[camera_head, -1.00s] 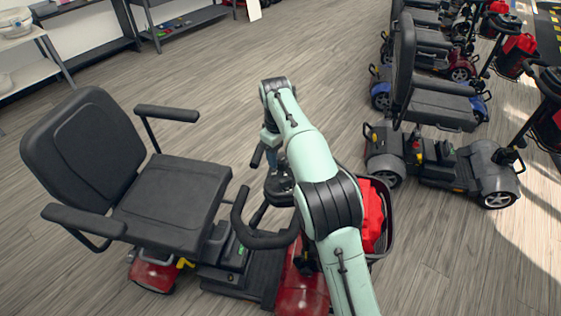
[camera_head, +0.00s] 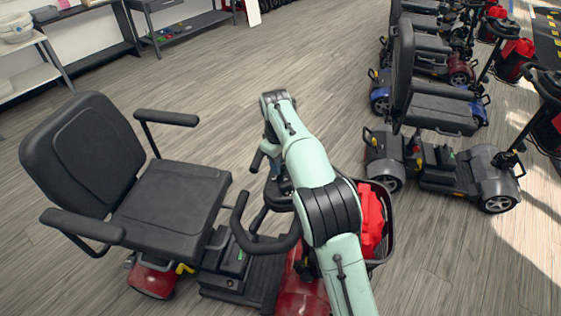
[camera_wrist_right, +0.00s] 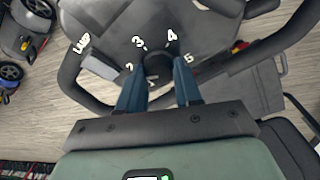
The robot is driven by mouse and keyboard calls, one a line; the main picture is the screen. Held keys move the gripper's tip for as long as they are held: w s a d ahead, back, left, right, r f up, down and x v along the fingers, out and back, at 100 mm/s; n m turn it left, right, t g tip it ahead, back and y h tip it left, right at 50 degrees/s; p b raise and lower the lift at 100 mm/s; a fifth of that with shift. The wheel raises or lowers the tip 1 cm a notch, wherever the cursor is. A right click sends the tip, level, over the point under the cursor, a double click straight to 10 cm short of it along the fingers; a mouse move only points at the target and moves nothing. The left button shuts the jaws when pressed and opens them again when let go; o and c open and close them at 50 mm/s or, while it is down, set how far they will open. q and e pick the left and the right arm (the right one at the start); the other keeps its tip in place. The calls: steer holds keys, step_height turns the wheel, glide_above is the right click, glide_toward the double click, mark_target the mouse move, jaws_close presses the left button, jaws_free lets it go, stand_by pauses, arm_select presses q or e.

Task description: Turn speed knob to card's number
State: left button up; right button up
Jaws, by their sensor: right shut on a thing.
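In the right wrist view the black speed knob (camera_wrist_right: 158,60) sits on the dark grey console (camera_wrist_right: 112,14) of the red scooter. In the head view my right gripper (camera_head: 275,184) is small over the console, mostly behind my arm. I see no number card. My left gripper is out of view.
The scooter's black seat (camera_head: 165,208) is at left and its handlebar loop (camera_head: 262,243) surrounds the console. A basket with a red bag (camera_head: 371,218) is right of my arm. More scooters (camera_head: 440,160) stand at right; open floor lies behind.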

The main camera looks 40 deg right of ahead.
steer(key=shift+r+n+p, duration=0.15)
steer(key=shift+n+p, duration=0.25)
steer(key=shift+p, duration=0.1)
steer(key=n+p, duration=0.4)
steer(key=n+y+p, duration=0.1)
steer(key=n+p, duration=0.2)
steer(key=n, duration=0.1)
steer(key=shift+w+d+r+g+p, duration=0.1)
steer(key=shift+w+g+p, duration=0.05)
steer(key=shift+g+p, duration=0.2)
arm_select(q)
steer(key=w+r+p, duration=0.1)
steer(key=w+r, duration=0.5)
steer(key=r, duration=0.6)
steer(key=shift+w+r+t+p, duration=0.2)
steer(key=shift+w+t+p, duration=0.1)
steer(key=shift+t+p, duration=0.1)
arm_select(e)
steer(key=shift+n, duration=1.5)
steer(key=o, duration=1)
steer(key=shift+f, duration=0.2)
steer(key=shift+o, duration=0.2)
